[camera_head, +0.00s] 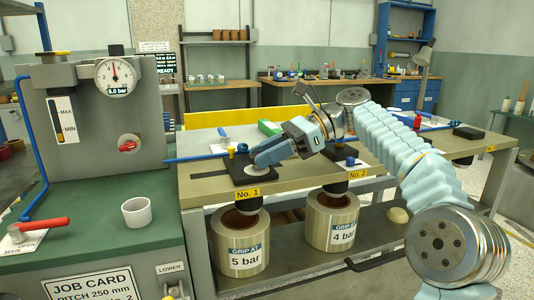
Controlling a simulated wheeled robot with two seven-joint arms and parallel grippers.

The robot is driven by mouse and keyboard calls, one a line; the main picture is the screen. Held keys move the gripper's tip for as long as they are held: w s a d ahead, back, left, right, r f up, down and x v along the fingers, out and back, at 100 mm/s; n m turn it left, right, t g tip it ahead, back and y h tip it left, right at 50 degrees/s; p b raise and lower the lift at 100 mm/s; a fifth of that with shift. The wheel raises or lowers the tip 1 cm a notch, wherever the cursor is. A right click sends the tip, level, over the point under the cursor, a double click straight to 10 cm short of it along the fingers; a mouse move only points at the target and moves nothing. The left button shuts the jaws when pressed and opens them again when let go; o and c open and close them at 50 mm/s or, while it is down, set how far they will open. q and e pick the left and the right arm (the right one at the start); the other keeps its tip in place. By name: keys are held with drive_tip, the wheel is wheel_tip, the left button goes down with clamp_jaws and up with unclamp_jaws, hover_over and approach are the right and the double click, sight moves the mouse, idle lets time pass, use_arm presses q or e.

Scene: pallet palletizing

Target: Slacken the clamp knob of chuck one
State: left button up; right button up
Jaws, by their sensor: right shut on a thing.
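Chuck one is the black block (242,178) on the bench edge above the No. 1 label (247,194). A cylinder marked "GRIP AT 5 bar" (242,249) hangs beneath it. My right gripper (254,163) reaches in from the right, low over the block, with its fingers shut at the clamp knob. The fingers hide most of the knob, so its turn cannot be seen. A blue fitting (242,148) stands just behind the fingertips. My left gripper is out of view.
Chuck two (354,173), with a "4 bar" cylinder (331,223) below, stands to the right, close under my right arm. At left are a gauge reading about 6.0 bar (115,75), a red knob (129,146), a white cup (137,212) and a red lever (42,227).

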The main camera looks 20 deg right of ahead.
drive_tip(key=o, duration=1)
drive_tip(key=shift+o, duration=0.2)
drive_tip(key=v, duration=0.6)
drive_tip(key=shift+w+d+r, duration=0.1)
drive_tip(key=shift+d, duration=0.15)
drive_tip(key=shift+d+r, duration=0.2)
drive_tip(key=shift+d, duration=0.25)
